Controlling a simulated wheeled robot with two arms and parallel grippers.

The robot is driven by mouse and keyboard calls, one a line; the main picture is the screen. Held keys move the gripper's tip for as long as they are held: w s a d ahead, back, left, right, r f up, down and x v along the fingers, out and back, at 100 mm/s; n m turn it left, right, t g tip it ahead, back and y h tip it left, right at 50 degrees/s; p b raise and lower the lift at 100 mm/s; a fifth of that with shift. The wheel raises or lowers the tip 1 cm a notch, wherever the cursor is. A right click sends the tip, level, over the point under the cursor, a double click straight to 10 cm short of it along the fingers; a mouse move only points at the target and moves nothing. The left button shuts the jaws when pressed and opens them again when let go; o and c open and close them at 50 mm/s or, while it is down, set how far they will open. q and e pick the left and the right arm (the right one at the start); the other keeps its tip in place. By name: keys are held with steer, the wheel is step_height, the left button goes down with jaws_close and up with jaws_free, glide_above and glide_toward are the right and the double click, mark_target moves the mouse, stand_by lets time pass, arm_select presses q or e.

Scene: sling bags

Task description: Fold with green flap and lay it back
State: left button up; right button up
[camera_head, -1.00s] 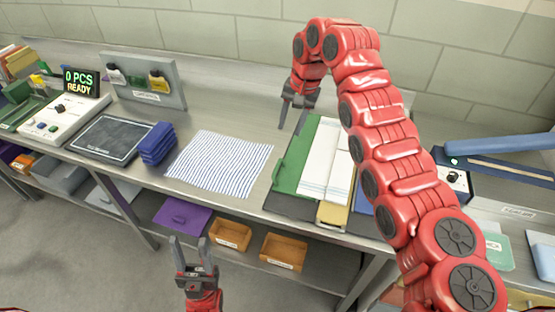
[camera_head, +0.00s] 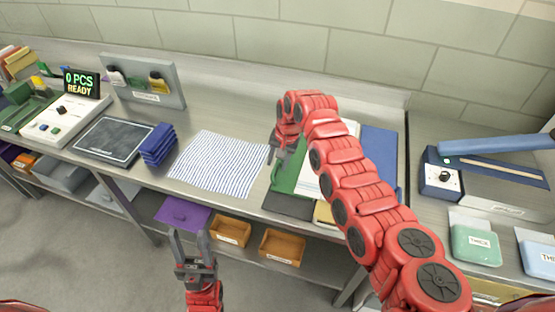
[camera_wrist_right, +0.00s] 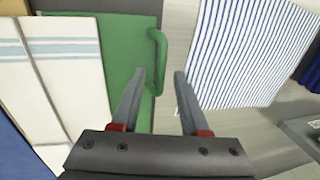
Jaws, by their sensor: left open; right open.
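The green flap (camera_head: 290,174) lies flat at the left of the folding board and is partly hidden by my right arm. In the right wrist view the green flap (camera_wrist_right: 115,62) has a raised green handle (camera_wrist_right: 160,62) along its edge. A white towel with pale blue stripes (camera_wrist_right: 58,75) lies beside it. My right gripper (camera_head: 274,156) is open above the handle side. In the wrist view its fingertips (camera_wrist_right: 157,84) are on either side of the handle's lower end; contact cannot be told. My left gripper (camera_head: 192,240) is open and empty in front of the table.
A blue-striped cloth (camera_head: 215,162) lies flat left of the board. A blue flap (camera_head: 380,158) forms the board's right side. Folded blue cloths (camera_head: 158,144) and a dark slate (camera_head: 108,140) sit further left. Orange bins (camera_head: 282,248) stand on the lower shelf.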

jaws_close()
stand_by(1.4)
